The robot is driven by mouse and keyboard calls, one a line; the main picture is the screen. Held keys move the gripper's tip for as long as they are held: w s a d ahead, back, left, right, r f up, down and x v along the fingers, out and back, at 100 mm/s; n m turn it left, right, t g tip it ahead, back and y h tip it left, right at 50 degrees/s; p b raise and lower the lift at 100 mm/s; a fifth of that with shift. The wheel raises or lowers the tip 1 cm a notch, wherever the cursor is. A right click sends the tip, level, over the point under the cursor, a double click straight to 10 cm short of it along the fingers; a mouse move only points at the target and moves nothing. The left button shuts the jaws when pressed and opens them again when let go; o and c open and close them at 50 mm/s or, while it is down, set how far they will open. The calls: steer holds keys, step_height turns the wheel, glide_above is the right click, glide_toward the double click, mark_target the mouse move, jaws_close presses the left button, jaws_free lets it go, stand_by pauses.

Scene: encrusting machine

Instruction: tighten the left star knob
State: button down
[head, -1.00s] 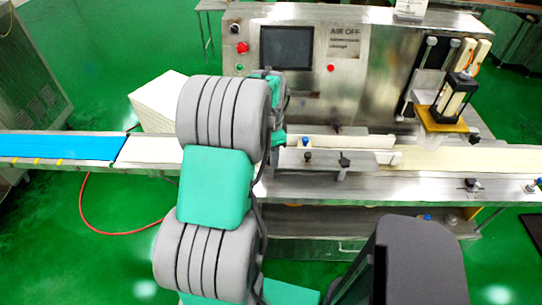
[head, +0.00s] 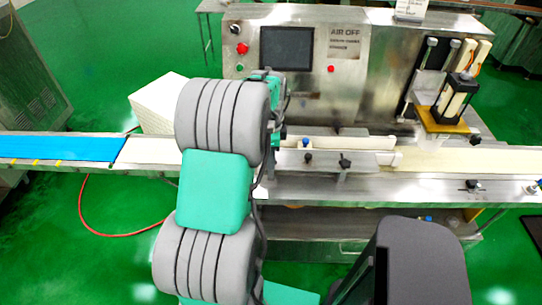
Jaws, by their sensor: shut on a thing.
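My arm stands in front of the left middle of the machine in the head view and hides what lies behind it. My wrist parts show at its upper right edge, but my gripper's fingertips are hidden. A black star-shaped knob (head: 345,161) stands on the front guide bracket of the conveyor. A smaller dark knob (head: 308,158) is to its left, below a blue-topped knob (head: 305,143). I cannot tell which is the left star knob, or whether it is hidden behind my arm. I see no contact with a knob.
The steel machine (head: 350,90) has a dark screen (head: 287,48) and a red button (head: 242,48). A pale conveyor belt (head: 455,158) runs right, with another black knob (head: 472,184) at its front edge. A blue belt (head: 60,147) is at left. Green floor is open at lower left.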

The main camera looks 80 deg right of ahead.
steer(key=c, duration=1)
jaws_free()
steer(key=shift+o, duration=0.2)
step_height(320, 180, up, 8)
steer(key=shift+f+b, duration=0.1)
steer(key=shift+b, duration=0.4)
